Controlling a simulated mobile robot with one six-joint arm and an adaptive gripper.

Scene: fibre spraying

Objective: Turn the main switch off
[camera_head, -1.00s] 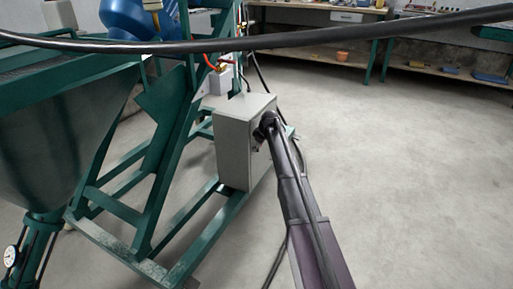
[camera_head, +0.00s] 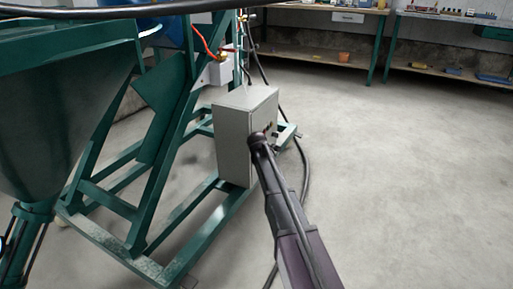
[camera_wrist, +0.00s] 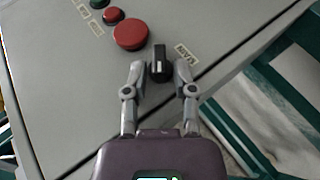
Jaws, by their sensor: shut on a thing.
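The grey control box (camera_head: 233,140) stands on the green frame in the head view. In the wrist view its face (camera_wrist: 60,100) fills much of the picture. The main switch (camera_wrist: 160,64) is a small black knob beside a label that seems to read MAIN (camera_wrist: 186,54). Its handle points up in the wrist view. My gripper (camera_wrist: 160,74) is shut on the knob, one finger on each side. In the head view the end of my gripper (camera_head: 262,140) is at the box's right face and the knob is hidden.
A large red button (camera_wrist: 130,34), a smaller red one (camera_wrist: 113,15) and a green one (camera_wrist: 98,3) sit close by the knob. Cables (camera_head: 304,165) hang right of the box. The green frame (camera_head: 205,225) spreads left. Open floor (camera_head: 420,170) lies right.

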